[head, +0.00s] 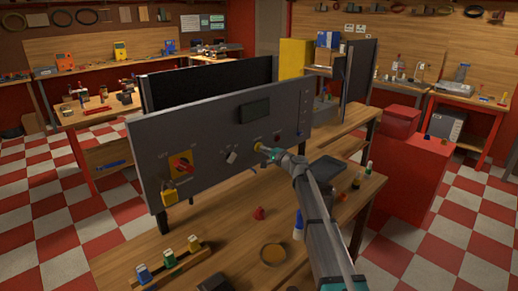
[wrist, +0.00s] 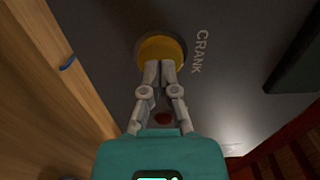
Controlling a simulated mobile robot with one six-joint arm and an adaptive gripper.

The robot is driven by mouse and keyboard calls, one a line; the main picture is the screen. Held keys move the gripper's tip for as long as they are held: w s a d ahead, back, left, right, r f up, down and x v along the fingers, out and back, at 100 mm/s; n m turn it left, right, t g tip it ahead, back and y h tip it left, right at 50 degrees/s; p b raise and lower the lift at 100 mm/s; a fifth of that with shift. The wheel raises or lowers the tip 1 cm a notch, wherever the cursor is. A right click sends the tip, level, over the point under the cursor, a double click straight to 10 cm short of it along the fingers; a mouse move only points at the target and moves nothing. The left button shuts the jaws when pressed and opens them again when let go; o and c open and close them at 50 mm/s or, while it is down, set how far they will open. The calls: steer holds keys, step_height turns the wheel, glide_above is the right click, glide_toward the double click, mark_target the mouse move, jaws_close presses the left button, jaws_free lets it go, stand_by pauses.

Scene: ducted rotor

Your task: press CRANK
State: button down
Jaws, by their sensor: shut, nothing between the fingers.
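The CRANK button is a round yellow cap (wrist: 162,50) in a dark ring on the grey panel (wrist: 235,70), with the label CRANK (wrist: 200,50) beside it in the wrist view. My gripper (wrist: 160,66) is shut and empty, its fingertips at the lower edge of the yellow cap and overlapping it in view. I cannot tell whether they touch it or how far the cap is pushed in. In the head view my gripper (head: 262,150) reaches the front of the grey panel (head: 215,130), right of its middle, and mostly hides the button.
The panel also carries a red rotary switch on a yellow plate (head: 181,164), a yellow padlock (head: 170,192), a toggle (head: 231,157) and a dark display (head: 255,110). The wooden bench (head: 215,235) below holds a red part (head: 259,213), a round dish (head: 273,254) and several bottles.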

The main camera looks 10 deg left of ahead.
steer(key=shift+w+a, duration=0.25)
steer(key=shift+a, duration=0.15)
stand_by(0.8)
steer(key=shift+s+d, duration=0.1)
steer(key=v, duration=0.6)
steer(key=shift+s+d, duration=0.25)
steer(key=shift+d, duration=0.05)
stand_by(0.7)
stand_by(0.6)
